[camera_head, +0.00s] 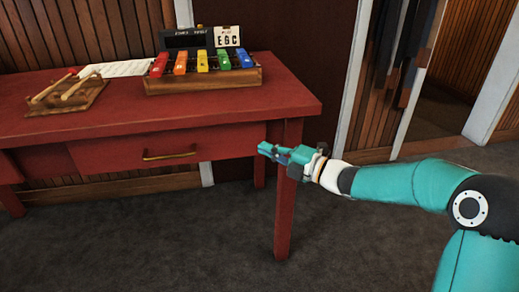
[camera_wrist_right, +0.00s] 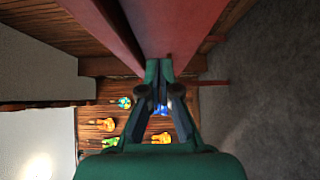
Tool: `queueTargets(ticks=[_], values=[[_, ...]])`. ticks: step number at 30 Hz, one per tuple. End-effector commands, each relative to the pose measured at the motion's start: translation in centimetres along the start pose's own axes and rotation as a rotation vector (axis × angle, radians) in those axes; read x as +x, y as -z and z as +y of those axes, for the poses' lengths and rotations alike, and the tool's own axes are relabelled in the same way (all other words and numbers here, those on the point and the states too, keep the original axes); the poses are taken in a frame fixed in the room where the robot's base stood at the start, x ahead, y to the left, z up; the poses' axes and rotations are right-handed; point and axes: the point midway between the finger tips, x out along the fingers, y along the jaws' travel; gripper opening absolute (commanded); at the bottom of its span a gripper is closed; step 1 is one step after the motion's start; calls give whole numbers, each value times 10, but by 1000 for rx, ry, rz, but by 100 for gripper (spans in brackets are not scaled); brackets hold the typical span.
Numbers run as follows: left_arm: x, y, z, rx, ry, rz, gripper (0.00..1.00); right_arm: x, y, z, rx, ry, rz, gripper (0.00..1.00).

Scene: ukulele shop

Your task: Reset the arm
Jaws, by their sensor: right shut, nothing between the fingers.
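My right arm reaches in from the right in the head view, and its teal gripper (camera_head: 268,149) is in front of the right end of the red table (camera_head: 120,116), near the table's right front leg (camera_head: 288,205). In the right wrist view the two fingers of the right gripper (camera_wrist_right: 159,65) meet at their tips, shut with nothing between them. Red wood of the table shows beyond the tips there. I cannot tell whether the tips touch the table. My left gripper is not in view.
On the table stand a wooden rack (camera_head: 205,80) of coloured blocks, a white paper sheet (camera_head: 118,68) and a wooden board (camera_head: 66,95) with mallets. The drawer with a brass handle (camera_head: 169,154) is closed. Dark carpet (camera_head: 150,240) is clear in front. Ukuleles (camera_wrist_right: 107,125) show in the wrist view.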

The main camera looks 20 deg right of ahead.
Motion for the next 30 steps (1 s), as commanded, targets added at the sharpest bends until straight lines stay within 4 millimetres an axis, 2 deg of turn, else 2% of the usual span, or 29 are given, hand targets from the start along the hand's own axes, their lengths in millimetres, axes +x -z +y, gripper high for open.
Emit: queueTargets(ticks=[3, 9, 15, 20, 23, 26, 29, 30], values=[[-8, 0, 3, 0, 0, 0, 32, -28, -2, 3, 2, 1, -4, 0], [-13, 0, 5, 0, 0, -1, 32, -58, -2, 2, 1, 1, -2, 0], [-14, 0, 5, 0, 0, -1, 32, -68, -2, 1, 0, 0, 0, 0], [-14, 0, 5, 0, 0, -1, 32, -60, 7, -4, 11, 1, 27, 0], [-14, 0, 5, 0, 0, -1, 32, -42, 24, -25, 54, 20, 75, 0], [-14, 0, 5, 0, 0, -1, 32, -20, 55, -66, 167, 57, 127, 0], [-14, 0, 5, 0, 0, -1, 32, 0, 86, -126, 386, 139, 102, 0], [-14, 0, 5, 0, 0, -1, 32, 4, 99, -154, 496, 190, 72, 0]])
